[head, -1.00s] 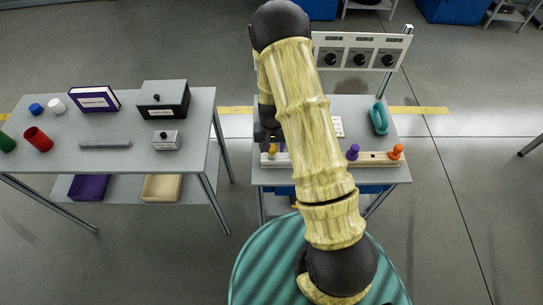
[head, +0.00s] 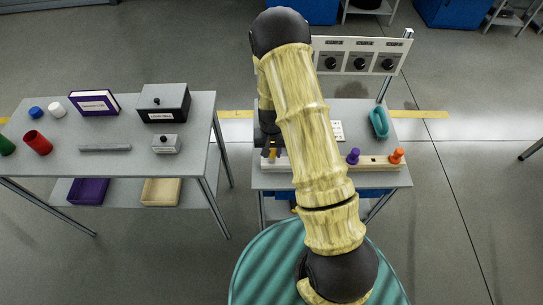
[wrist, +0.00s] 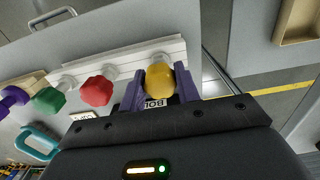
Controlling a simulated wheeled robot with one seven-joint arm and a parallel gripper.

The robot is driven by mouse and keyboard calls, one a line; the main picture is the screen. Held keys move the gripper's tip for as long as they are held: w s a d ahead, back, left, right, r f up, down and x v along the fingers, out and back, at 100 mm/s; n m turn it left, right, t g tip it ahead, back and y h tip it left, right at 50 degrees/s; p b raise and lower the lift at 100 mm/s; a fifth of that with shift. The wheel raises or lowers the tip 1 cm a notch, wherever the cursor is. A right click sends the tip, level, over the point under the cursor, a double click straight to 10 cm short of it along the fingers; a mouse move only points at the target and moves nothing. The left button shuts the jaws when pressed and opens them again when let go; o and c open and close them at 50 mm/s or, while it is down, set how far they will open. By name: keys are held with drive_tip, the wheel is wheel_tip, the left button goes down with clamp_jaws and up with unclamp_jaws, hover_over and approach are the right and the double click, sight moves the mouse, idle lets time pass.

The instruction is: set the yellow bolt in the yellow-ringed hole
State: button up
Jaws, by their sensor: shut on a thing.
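The yellow bolt (wrist: 160,79) stands at one end of a white rack (wrist: 125,60) in the wrist view, its collar at the rack. It also shows in the head view (head: 272,153). My gripper (wrist: 160,90) is shut on its head, with a purple finger on each side. In the head view my gripper (head: 269,151) is low over the left part of the right-hand table, partly behind my arm. I cannot make out the yellow-ringed hole; my arm covers part of the wooden block (head: 375,162).
A red bolt (wrist: 97,90) and a green bolt (wrist: 47,100) stand beside the yellow one. A purple bolt (head: 353,156) and an orange bolt (head: 397,155) stand on the wooden block. A teal ring-shaped thing (head: 379,122) lies behind. A dial panel (head: 360,56) stands at the back.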

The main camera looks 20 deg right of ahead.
drive_tip(key=shift+r+p, duration=0.4)
drive_tip(key=shift+r, duration=0.3)
drive_tip(key=shift+r+p, duration=0.45)
drive_tip(key=shift+r, duration=0.1)
drive_tip(key=shift+s+r, duration=0.1)
drive_tip(key=shift+r, duration=0.3)
drive_tip(key=shift+r+p, duration=0.2)
drive_tip(key=shift+p, duration=0.25)
drive_tip(key=shift+r, duration=0.25)
drive_tip(key=shift+r+p, duration=0.3)
drive_tip(key=shift+p, duration=0.1)
drive_tip(key=shift+r+p, duration=1.5)
drive_tip(key=shift+r, duration=0.55)
